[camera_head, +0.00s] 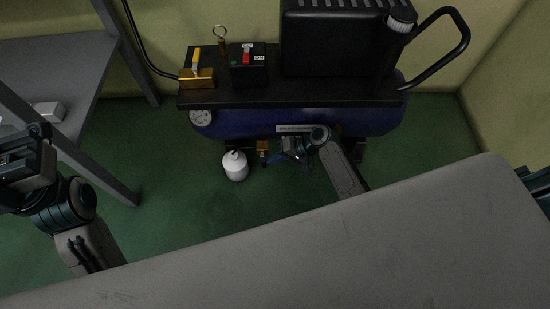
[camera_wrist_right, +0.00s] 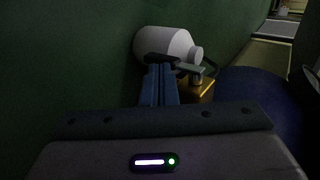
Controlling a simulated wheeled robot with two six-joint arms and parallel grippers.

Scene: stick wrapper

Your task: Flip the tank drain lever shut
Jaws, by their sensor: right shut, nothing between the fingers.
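The blue tank (camera_head: 350,122) of the compressor lies under a black top plate. A small brass drain valve (camera_head: 262,147) sits under the tank, and it also shows in the wrist view (camera_wrist_right: 198,91). A thin dark bar (camera_wrist_right: 190,68) beside the brass part looks like its lever; its exact angle is hard to tell. My right gripper (camera_head: 274,159) is under the tank, just right of the valve. In the wrist view its blue fingers (camera_wrist_right: 160,84) are shut and empty, close to the bar; contact cannot be told. My left gripper (camera_head: 22,170) is far left, its fingers unclear.
A white bottle (camera_head: 235,166) stands on the green floor left of the valve, close behind the fingers in the wrist view (camera_wrist_right: 165,45). A grey surface (camera_head: 330,245) fills the front. A shelf (camera_head: 60,70) stands left. Floor between shelf and bottle is clear.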

